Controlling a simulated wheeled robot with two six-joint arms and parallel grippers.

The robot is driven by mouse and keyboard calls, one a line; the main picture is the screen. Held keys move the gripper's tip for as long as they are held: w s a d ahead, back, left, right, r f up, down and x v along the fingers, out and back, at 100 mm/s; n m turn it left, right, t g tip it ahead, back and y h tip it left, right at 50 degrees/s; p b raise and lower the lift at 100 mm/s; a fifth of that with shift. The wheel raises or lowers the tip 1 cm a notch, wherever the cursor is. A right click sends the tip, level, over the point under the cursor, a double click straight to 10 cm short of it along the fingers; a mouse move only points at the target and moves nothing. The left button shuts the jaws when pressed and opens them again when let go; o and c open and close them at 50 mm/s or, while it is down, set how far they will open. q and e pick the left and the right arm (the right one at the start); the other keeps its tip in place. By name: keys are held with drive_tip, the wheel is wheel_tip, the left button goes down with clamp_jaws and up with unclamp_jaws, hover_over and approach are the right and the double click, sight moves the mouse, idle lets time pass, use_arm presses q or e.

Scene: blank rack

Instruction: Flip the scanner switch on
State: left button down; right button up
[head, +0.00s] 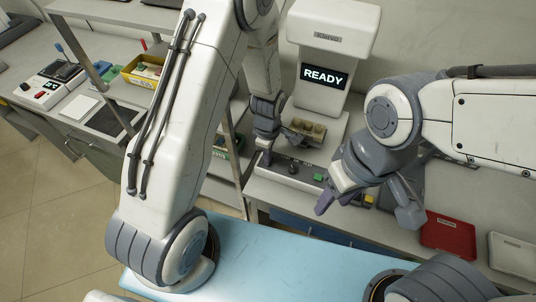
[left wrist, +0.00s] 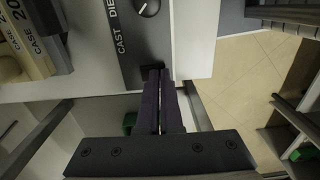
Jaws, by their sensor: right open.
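The scanner (head: 323,40) stands on the bench with a display (head: 324,75) reading READY. Its dark front panel (head: 305,175) carries a knob (head: 293,168) and a green button (head: 318,178). In the left wrist view the knob (left wrist: 149,7) sits beside the words CAST and DIE. My left gripper (head: 265,157) is at the panel's left end, its fingers together. In the left wrist view its fingertips (left wrist: 159,74) are at a small black part (left wrist: 150,71), perhaps the switch, and partly hide it. Contact and switch position cannot be told. My right gripper (head: 365,207) is open and empty, right of the panel.
A tan block piece (head: 307,130) sits on the scanner's base. A red case (head: 448,236) and a pale case (head: 514,256) lie on the right. A yellow bin (head: 148,70) and a red-and-white device (head: 48,88) are on the left. A blue surface (head: 270,262) lies in front.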

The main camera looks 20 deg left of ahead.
use_arm(q)
drive_tip(key=shift+s+f, duration=0.55)
drive_tip(key=shift+f, duration=0.15)
drive_tip(key=shift+w+d+r, duration=0.1)
drive_tip(key=shift+w, duration=0.7)
drive_tip(key=shift+w+r+p, duration=0.1)
drive_tip(key=shift+r+p, duration=0.35)
drive_tip(key=shift+p, duration=0.05)
wheel_tip(320, 180, up, 5)
drive_tip(key=p, duration=0.4)
drive_tip(key=shift+f, duration=0.2)
wheel_tip(320, 180, up, 10)
drive_tip(key=b, duration=0.2)
drive_tip(key=shift+s+f, duration=0.15)
drive_tip(key=shift+s, duration=0.05)
